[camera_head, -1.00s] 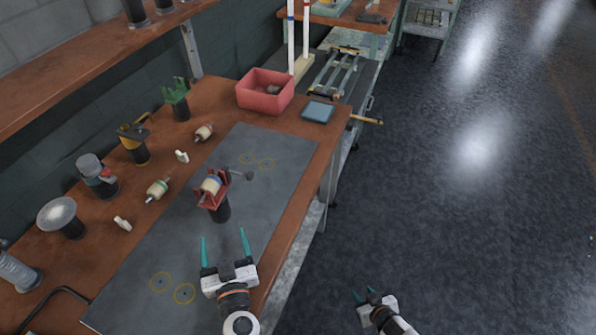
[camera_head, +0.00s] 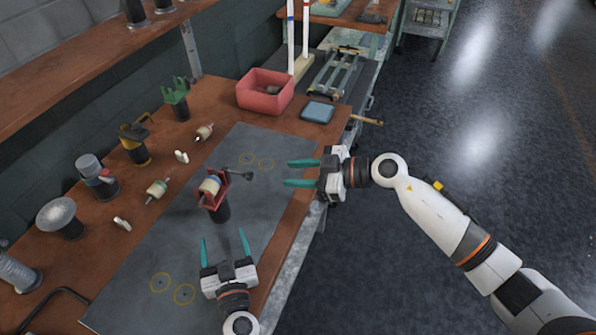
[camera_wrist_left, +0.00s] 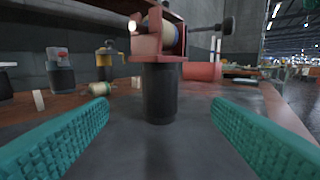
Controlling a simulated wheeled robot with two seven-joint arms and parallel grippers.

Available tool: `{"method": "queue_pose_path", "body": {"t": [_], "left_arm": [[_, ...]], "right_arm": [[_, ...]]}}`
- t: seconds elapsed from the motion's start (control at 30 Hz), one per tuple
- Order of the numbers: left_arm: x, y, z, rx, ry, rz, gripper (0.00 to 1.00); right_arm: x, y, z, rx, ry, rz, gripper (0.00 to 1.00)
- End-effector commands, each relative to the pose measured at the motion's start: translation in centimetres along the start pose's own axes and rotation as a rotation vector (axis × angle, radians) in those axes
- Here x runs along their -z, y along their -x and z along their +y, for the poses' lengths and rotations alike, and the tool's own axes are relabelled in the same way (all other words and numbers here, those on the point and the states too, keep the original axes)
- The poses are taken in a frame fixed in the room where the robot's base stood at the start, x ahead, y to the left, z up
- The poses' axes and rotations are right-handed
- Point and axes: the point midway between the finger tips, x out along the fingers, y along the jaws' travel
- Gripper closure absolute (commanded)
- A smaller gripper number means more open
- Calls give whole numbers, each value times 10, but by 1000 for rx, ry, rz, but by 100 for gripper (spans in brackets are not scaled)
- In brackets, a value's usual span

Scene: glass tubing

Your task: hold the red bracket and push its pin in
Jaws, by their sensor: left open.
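The red bracket (camera_head: 213,199) stands upright on a black cylindrical base on the grey mat and cradles a pale cylinder (camera_head: 210,186). Its pin (camera_head: 240,174), a rod with a dark knob, sticks out to the right. In the left wrist view the bracket (camera_wrist_left: 147,43) is ahead, its black base (camera_wrist_left: 160,92) centred between the fingers, and the pin's knob (camera_wrist_left: 228,24) is at right. My left gripper (camera_head: 224,246) is open and empty in front of the base, not touching it. My right gripper (camera_head: 302,173) is open and empty, right of the pin knob, fingers pointing left towards it.
The grey mat (camera_head: 120,285) has yellow circles and much free room. A red bin (camera_head: 265,92) and blue pad (camera_head: 318,112) lie behind. A green-pronged stand (camera_head: 176,98), yellow stand (camera_head: 134,143) and several small parts line the left side. The table's edge is at right.

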Motion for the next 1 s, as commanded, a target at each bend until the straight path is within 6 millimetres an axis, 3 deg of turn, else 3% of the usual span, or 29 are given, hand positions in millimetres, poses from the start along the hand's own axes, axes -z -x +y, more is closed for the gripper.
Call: {"method": "queue_pose_path", "body": {"t": [0.23, 0.7, 1.0], "left_arm": [[0, -11, 0, 0, -1, -2, 26], [-1, -95, 0, 0, -2, -3, 26], [0, -119, 0, 0, 0, 0, 26]], "right_arm": [[-9, 2, 5, -33, 18, 49, 64], [-9, 2, 4, -31, 16, 46, 64], [-9, 2, 4, -30, 16, 45, 64]]}}
